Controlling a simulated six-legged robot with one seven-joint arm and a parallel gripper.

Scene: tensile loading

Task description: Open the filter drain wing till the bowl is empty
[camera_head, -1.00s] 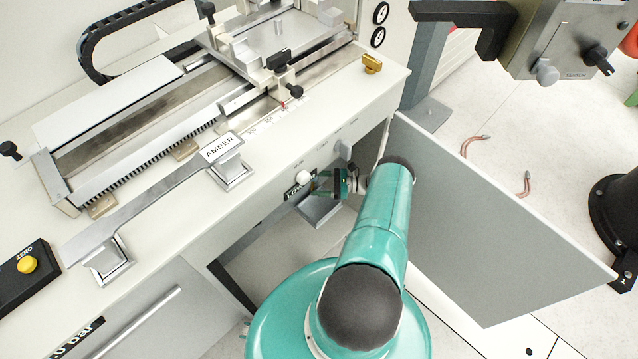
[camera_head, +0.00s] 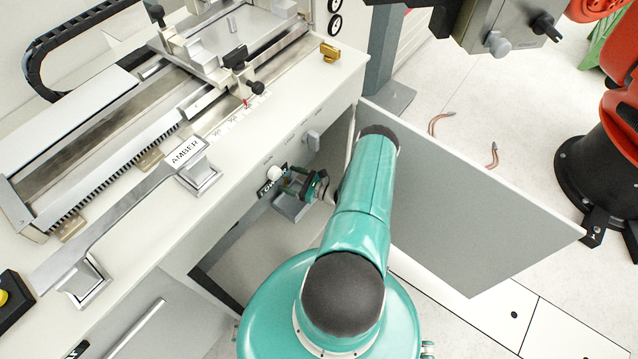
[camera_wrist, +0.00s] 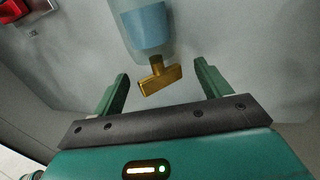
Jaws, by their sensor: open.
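The filter bowl (camera_wrist: 147,27) shows at the top of the wrist view, clear-walled with blue liquid inside. The brass drain wing (camera_wrist: 160,80) hangs from the bowl's bottom and sits slightly tilted in the picture. My gripper (camera_wrist: 163,75) is open, with one green finger on each side of the wing. A gap shows between the wing and each finger in the picture; depth is hard to judge.
A white knob (camera_head: 274,173) and a grey knob (camera_head: 311,140) are on the bench front near my gripper. An open grey door panel (camera_head: 470,210) stands to the right of my arm. A red object (camera_wrist: 18,10) is at the wrist view's upper left.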

